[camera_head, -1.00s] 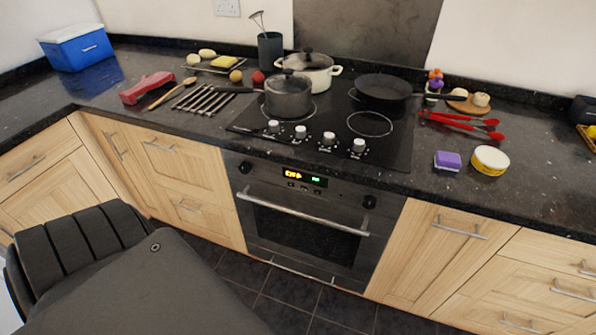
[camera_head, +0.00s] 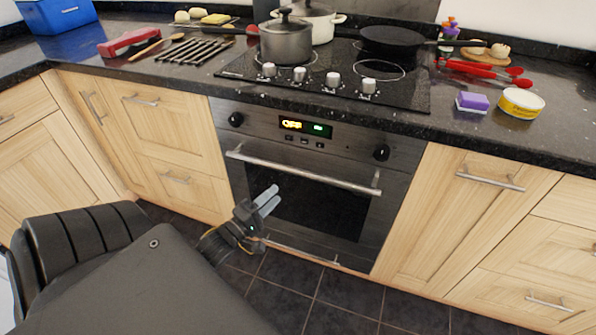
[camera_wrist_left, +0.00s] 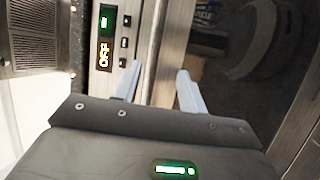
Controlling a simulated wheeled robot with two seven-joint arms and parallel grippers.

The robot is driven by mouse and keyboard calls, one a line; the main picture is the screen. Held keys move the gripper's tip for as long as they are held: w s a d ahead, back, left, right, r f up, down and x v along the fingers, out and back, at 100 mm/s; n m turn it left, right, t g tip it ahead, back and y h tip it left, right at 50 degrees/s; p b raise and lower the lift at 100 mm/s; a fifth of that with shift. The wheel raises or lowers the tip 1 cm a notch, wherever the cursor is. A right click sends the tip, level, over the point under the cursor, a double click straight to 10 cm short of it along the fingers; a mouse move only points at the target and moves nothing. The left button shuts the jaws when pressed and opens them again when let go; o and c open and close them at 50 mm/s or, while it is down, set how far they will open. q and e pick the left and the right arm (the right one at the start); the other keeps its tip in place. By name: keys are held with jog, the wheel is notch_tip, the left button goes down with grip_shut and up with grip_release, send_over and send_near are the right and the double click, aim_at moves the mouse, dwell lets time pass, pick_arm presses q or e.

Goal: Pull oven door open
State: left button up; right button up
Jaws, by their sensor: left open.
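The oven door (camera_head: 318,212) is a dark glass panel in a steel frame, and it is shut. Its silver bar handle (camera_head: 310,174) runs across the top of the door. My left gripper (camera_head: 274,197) is open and empty, in front of the door and below the left half of the handle in the head view. In the left wrist view the handle (camera_wrist_left: 154,45) runs lengthwise between the lines of the two open fingers (camera_wrist_left: 160,78), beyond their tips. I see no contact; the exact gap is unclear. My right gripper is in neither view.
The control panel (camera_head: 305,128) with knobs and a lit display is above the door. Pots and a pan (camera_head: 392,40) stand on the hob. Wooden drawers (camera_head: 172,130) and a cupboard (camera_head: 470,215) flank the oven. The tiled floor (camera_head: 300,290) before it is clear.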

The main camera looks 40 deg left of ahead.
aim_at(298, 173)
pick_arm(q)
jog(key=w+r, duration=0.1)
jog(key=w, duration=0.2)
jog(key=w+r, duration=0.1)
jog(key=w, duration=0.6)
jog(key=shift+w+d+r, duration=0.3)
jog(key=shift+d+r, duration=0.1)
grip_shut()
